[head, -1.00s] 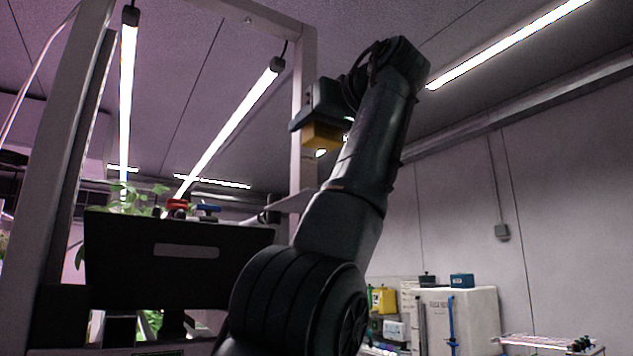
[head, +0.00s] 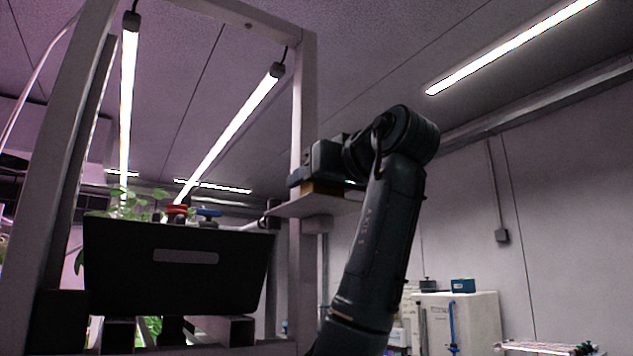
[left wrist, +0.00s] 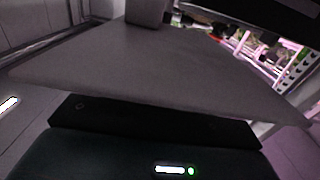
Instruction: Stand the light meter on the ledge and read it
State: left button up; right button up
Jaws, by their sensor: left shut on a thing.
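The light meter (head: 322,187) is a yellow-brown block, seen in the head view as a thin strip under my left gripper (head: 310,180). My left gripper is shut on it, and my fingers are hard to make out. The meter is right at the top of the ledge (head: 310,206), a pale grey board by the rack post. I cannot tell whether it touches the board. Its face cannot be read from here. In the left wrist view the ledge (left wrist: 150,75) spans the picture beyond my dark gripper body, and the meter does not show. My right gripper is not in view.
A black planter (head: 180,275) with leafy plants (head: 125,200) hangs in the rack at left, below lit tubes (head: 230,125). A white cabinet (head: 470,320) stands at the back right. The air right of my arm is clear.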

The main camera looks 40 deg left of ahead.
pick_arm(q)
jog(key=shift+s+d, duration=0.1)
jog(key=shift+f, duration=0.1)
jog(key=o, duration=1)
jog(key=shift+o, duration=0.2)
jog(key=b+v, duration=0.2)
jog(key=v, duration=1)
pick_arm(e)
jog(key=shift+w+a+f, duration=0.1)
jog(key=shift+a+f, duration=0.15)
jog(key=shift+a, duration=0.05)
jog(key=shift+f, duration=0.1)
